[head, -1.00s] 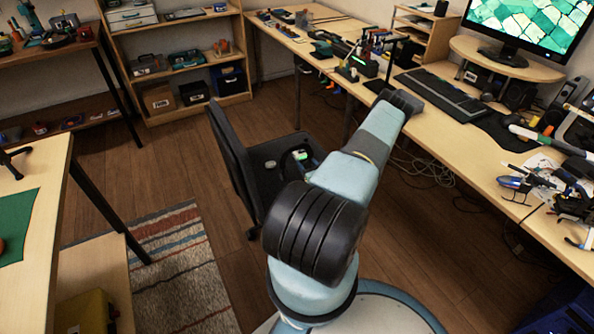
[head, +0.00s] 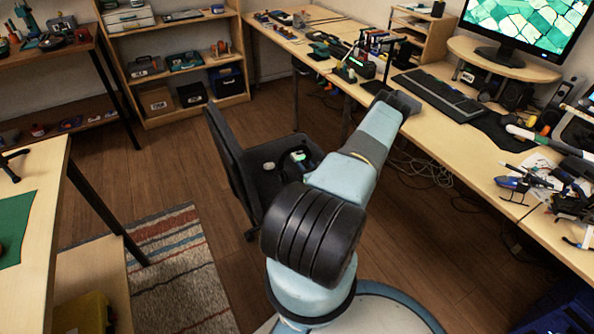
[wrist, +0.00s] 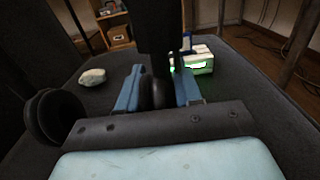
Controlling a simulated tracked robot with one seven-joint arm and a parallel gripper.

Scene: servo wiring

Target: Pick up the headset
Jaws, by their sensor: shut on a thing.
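The black headset (wrist: 55,117) shows in the wrist view. One round ear cup is at the left, beside my gripper, and a black part rises between the fingers. My gripper (wrist: 157,90), with blue fingers, is shut on this black part. The rest of the headset is hidden or out of frame. In the head view the headset (head: 284,167) is a small dark shape over the chair seat, partly hidden by my arm. I cannot tell whether it touches the seat.
The dark chair (head: 232,160) has its backrest at the left. On its seat lie a pale rounded object (wrist: 92,77) and a small white box with a lit green face (wrist: 197,62). The desk (head: 440,115) with keyboard and monitor runs along the right.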

